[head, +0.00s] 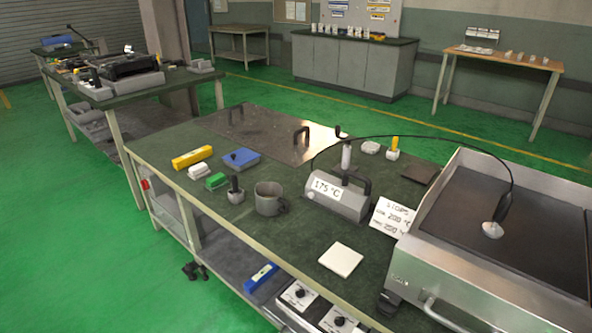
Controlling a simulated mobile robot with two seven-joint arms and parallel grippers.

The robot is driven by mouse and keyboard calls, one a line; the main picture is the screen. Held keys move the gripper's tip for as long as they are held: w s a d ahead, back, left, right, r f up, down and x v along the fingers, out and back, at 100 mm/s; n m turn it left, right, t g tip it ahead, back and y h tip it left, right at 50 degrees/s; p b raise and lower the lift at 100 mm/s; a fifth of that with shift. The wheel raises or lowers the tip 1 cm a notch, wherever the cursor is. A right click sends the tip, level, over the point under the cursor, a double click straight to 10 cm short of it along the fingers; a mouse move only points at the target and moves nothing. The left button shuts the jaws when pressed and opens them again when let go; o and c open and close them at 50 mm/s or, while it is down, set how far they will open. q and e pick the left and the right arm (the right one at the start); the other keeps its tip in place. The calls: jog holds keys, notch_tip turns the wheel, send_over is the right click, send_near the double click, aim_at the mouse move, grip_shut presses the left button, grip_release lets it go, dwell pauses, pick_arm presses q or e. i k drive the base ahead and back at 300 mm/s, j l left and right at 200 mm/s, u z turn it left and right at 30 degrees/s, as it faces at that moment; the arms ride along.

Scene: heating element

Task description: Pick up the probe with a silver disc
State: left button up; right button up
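The probe (503,207) has a black handle and a silver disc (492,230) at its lower end. It stands tilted on the dark plate of the steel heating unit (456,258) at the right, with the disc down on the plate. A thin black cable runs from the top of the handle in an arc to the left, toward the grey meter (337,195) labelled 175 °C. Neither of my grippers is in view.
The green-topped bench (300,236) holds a grey mug (268,198), a white tile (340,260), a card with temperatures (390,217) and several small tools. The heating unit's raised rim surrounds the plate. Open green floor lies left.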

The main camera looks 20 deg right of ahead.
aim_at(493, 231)
jog(key=z, duration=2)
